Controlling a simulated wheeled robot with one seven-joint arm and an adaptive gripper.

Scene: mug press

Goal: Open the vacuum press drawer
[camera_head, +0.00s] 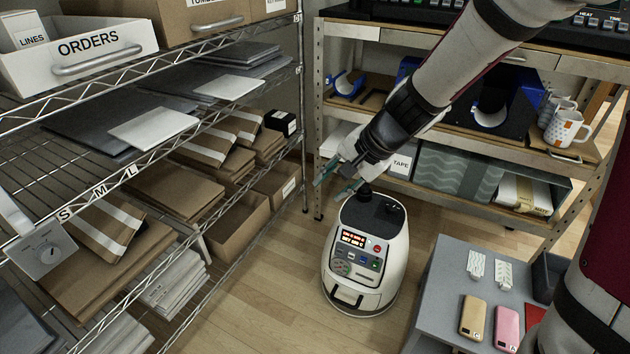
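The vacuum press (335,262) is a rounded white machine on the wooden floor, centre of the view. Its sloped front carries lit red displays, coloured buttons and a dial. A black-framed drawer front with a pale handle (347,295) sits low on it. The drawer looks closed, flush with the body. My gripper (336,184) is in the air, above and left of the press's top in the picture, pointing down and left. Its two teal fingers are apart with nothing between them. It appears clear of the press, though its exact height cannot be told.
A wire rack (160,160) with boxes and envelopes stands left. A wooden shelf unit (440,203) behind holds patterned mugs (567,125) and blue-black devices. A grey table (444,290) at lower right holds phones. Floor is clear in front and left of the press.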

